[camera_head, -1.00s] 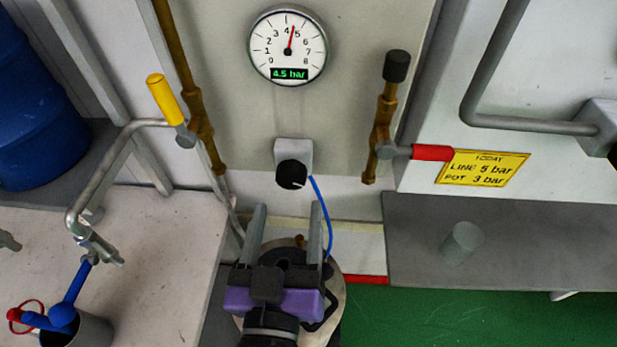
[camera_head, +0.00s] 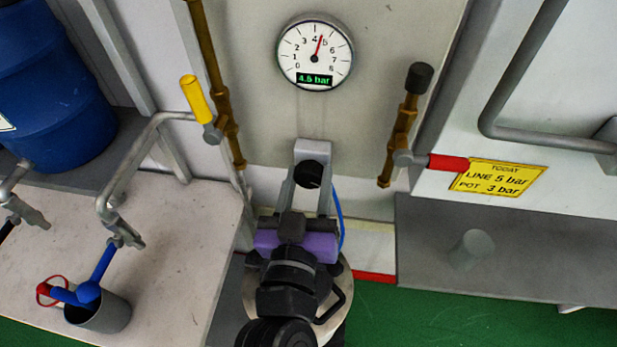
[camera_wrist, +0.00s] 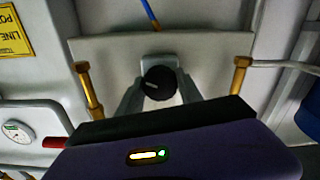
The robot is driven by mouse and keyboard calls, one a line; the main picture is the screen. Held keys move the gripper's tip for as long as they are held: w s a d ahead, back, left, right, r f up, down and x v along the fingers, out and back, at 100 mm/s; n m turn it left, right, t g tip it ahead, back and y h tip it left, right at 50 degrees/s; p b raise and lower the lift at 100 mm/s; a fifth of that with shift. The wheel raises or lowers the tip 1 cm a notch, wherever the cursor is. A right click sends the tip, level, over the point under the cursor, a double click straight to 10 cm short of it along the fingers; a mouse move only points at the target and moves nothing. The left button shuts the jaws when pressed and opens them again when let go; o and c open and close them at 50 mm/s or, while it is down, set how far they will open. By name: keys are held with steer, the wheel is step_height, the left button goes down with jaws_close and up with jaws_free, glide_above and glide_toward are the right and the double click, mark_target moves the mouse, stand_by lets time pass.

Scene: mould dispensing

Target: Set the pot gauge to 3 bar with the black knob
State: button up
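The round white gauge (camera_head: 315,54) on the grey panel shows a red needle between 4 and 5, and its green display reads 4.5 bar. The black knob (camera_head: 308,174) sits on a grey mount below it, with a pale mark on its face. The knob also shows in the wrist view (camera_wrist: 158,83). My gripper (camera_head: 307,185) is open, with one finger on each side of the knob. In the wrist view (camera_wrist: 159,90) gaps show between the fingers and the knob. The yellow sign (camera_head: 499,177) reads line 5 bar, pot 3 bar.
A yellow-handled valve (camera_head: 195,99) and a red-handled valve (camera_head: 447,163) flank the panel on brass pipes. A blue hose (camera_head: 340,222) hangs beside the knob. A second gauge (camera_wrist: 18,131) shows in the wrist view. A grey cup (camera_head: 100,314) stands on the left bench.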

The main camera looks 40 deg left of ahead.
steer(key=c, duration=0.6)
steer(key=n, duration=0.2)
steer(key=shift+d+n+p, duration=0.1)
steer(key=shift+n+p, duration=0.25)
steer(key=shift+n, duration=0.05)
steer(key=shift+n+p, duration=0.75)
steer(key=shift+n, duration=1.45)
steer(key=o, duration=1.4)
